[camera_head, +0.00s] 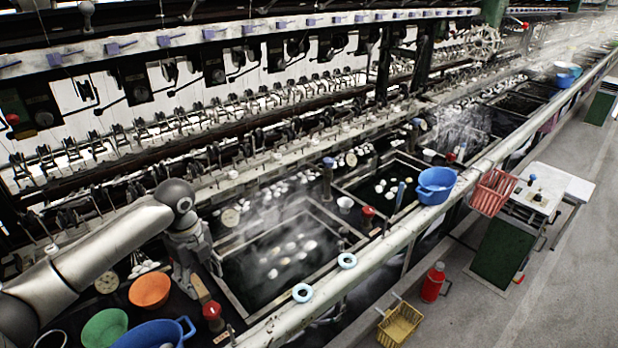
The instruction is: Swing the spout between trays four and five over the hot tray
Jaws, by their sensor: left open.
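A dark, steaming tray (239,304) with pale cocoons floating in it lies in the middle of the basin row. A second dark tray (352,196) with a few cocoons lies beyond it. A blue-topped upright fitting (328,165) stands near the divider between them, and a red-topped one (367,213) stands nearer the front rail. I cannot tell which fitting is the spout, nor read any tray numbers. My left gripper (196,284) points down at the near left end of the steaming tray, open. It is beside a wooden handle (200,289), and its fingertips are partly hidden. My right gripper is out of view.
A red-topped knob (212,311), an orange bowl (149,290), a green bowl (104,327) and a blue basin (150,335) crowd the near left. A blue tub (436,183) and red basket (493,191) sit farther along.

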